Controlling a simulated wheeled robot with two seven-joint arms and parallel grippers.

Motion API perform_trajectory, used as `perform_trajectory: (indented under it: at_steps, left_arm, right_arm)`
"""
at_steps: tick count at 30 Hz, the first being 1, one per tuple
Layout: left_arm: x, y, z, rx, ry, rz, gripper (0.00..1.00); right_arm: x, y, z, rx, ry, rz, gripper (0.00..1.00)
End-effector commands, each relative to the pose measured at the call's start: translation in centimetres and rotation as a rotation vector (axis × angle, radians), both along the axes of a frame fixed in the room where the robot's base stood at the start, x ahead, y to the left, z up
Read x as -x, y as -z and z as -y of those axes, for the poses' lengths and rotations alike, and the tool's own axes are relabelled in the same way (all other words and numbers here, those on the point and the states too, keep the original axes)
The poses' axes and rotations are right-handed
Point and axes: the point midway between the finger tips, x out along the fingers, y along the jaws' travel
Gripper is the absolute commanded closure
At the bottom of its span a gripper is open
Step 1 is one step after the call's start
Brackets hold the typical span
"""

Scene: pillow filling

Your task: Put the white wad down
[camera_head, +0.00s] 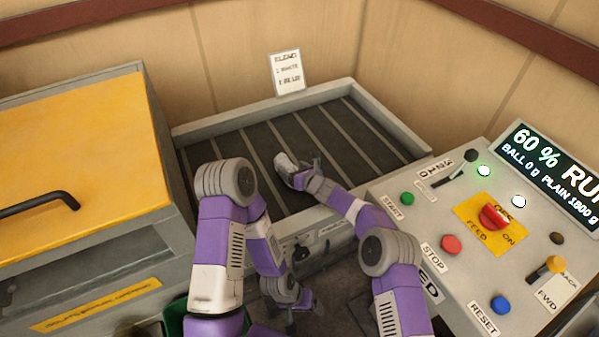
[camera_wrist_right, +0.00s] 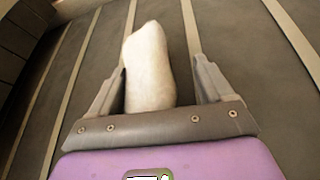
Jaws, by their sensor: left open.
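The white wad (camera_head: 284,164) shows over the dark slatted belt (camera_head: 235,150) in the head view, at the tip of my right gripper (camera_head: 298,174). In the right wrist view the wad (camera_wrist_right: 149,70) is between the two fingers of my right gripper (camera_wrist_right: 160,88). The left finger is close against it or touching. A gap shows between the wad and the right finger, so the jaws look open. I cannot tell whether the wad rests on the belt. My left gripper (camera_head: 300,302) is open and empty, low in front of the belt's near side.
A grey rim (camera_head: 392,122) surrounds the belt, with a small sign (camera_head: 286,73) at the back. A control panel (camera_head: 400,222) with buttons and levers stands at right. A yellow-lidded bin (camera_head: 80,140) stands at left. The belt is otherwise clear.

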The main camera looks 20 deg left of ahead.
Motion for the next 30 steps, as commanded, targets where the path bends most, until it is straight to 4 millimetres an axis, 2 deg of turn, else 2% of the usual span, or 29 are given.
perform_trajectory:
  at_steps: [4,9,21,30]
  left_arm:
    - [0.0,-1.8,0.0,0.0,0.0,0.0,0.16]
    - [0.0,-1.1,0.0,0.0,0.0,0.0,0.16]
    - [0.0,-1.4,0.0,0.0,0.0,0.0,0.16]
    - [0.0,-1.4,0.0,0.0,0.0,0.0,0.16]
  right_arm:
    - [0.0,-1.5,0.1,-0.001,0.001,0.0,0.21]
    - [0.7,-1.7,1.5,-0.004,0.004,-0.003,0.21]
    - [3.2,-3.4,4.8,0.0,0.0,0.0,0.21]
    - [3.9,-3.7,5.7,-0.001,0.0,-0.001,0.21]
